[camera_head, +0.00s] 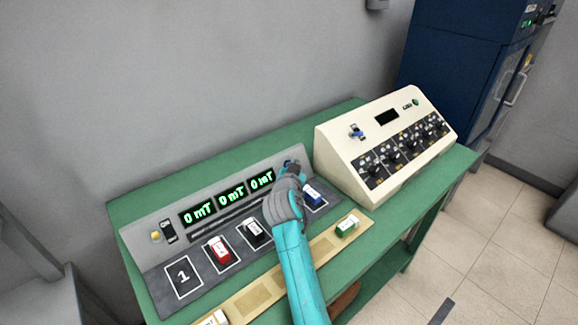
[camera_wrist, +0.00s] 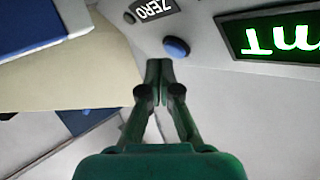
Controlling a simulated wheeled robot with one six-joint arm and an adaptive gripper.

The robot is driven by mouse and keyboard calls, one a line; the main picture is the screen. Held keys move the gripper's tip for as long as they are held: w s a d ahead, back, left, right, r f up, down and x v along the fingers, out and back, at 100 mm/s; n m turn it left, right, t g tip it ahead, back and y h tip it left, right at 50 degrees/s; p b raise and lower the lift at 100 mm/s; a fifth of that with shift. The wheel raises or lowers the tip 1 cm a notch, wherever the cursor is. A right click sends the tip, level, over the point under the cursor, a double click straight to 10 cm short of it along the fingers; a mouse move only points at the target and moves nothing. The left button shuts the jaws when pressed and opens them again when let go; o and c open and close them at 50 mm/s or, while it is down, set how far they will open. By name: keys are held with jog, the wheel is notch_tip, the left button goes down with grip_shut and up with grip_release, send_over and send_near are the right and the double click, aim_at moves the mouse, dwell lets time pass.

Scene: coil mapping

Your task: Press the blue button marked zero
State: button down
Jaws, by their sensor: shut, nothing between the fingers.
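The blue button (camera_wrist: 177,47) is a round dome on the grey panel in the wrist view, beside the black label reading ZERO (camera_wrist: 157,10). My gripper (camera_wrist: 158,66) is shut and empty, its fingertips just below the button in that picture. I cannot tell the exact gap between them, or whether they touch. In the head view my gripper (camera_head: 292,172) is at the upper right of the grey console (camera_head: 142,240), right of the three green displays reading 0 mT (camera_head: 231,195). My arm hides part of the console there.
A cream control box (camera_head: 345,150) with several black knobs stands right of the console on the green table (camera_head: 135,208). A green block (camera_head: 347,227) lies in front.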

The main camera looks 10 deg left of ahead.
jog(key=shift+a, duration=0.1)
jog(key=shift+w+a+f, duration=0.2)
jog(key=shift+w, duration=0.05)
dwell(0.3)
dwell(0.3)
jog(key=shift+s, duration=0.1)
jog(key=shift+s+d+r, duration=0.15)
jog(key=shift+d+r, duration=0.05)
jog(key=shift+d, duration=0.1)
jog(key=shift+s+d+r, duration=0.8)
jog(key=shift+d+r, duration=0.05)
jog(key=shift+d, duration=0.15)
jog(key=shift+s+d+r, duration=0.8)
jog(key=shift+d, duration=0.2)
